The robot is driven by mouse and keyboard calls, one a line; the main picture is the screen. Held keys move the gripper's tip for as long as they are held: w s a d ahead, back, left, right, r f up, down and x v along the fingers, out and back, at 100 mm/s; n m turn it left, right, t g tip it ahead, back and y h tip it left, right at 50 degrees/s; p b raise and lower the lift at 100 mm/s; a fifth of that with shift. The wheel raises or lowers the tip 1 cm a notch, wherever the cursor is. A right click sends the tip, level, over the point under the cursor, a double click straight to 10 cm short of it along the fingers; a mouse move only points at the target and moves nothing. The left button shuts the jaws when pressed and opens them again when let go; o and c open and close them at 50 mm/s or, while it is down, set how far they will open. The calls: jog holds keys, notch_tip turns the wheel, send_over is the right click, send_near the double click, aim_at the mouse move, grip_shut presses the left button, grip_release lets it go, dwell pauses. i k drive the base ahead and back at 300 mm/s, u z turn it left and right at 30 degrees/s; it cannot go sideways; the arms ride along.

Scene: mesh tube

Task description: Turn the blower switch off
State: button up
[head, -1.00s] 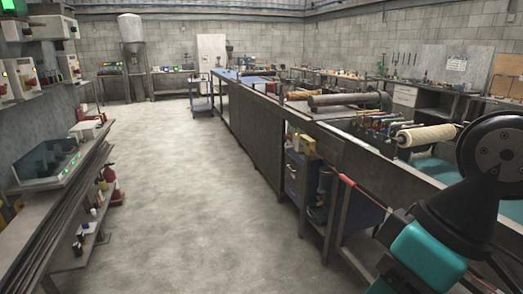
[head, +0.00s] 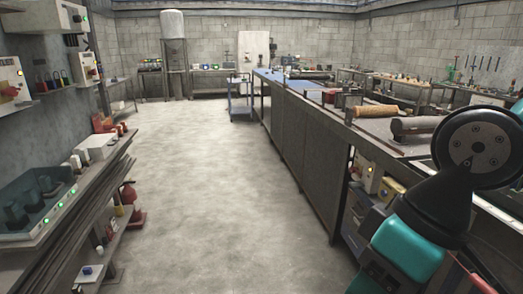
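A grey control box (head: 12,82) with a red rotary switch hangs on the left wall, cut by the left edge of the head view. A second, smaller box (head: 87,67) with a red switch hangs just right of it. I cannot tell from any label which one, if either, is the blower switch. A larger pale box (head: 48,20) sits higher up on the same wall. Part of my arm shows at the lower right, well away from these boxes. My gripper is not in view.
A wide clear floor aisle (head: 200,180) runs ahead. A left shelf bench (head: 85,205) holds a tray (head: 35,208) with green lights. A red extinguisher (head: 130,203) stands by it. A long workbench (head: 300,140) borders the right. A tank (head: 173,30) stands at the far end.

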aim_at(352, 170)
jog(key=z, duration=0.2)
jog(key=i, duration=2.5)
jog(key=z, duration=0.4)
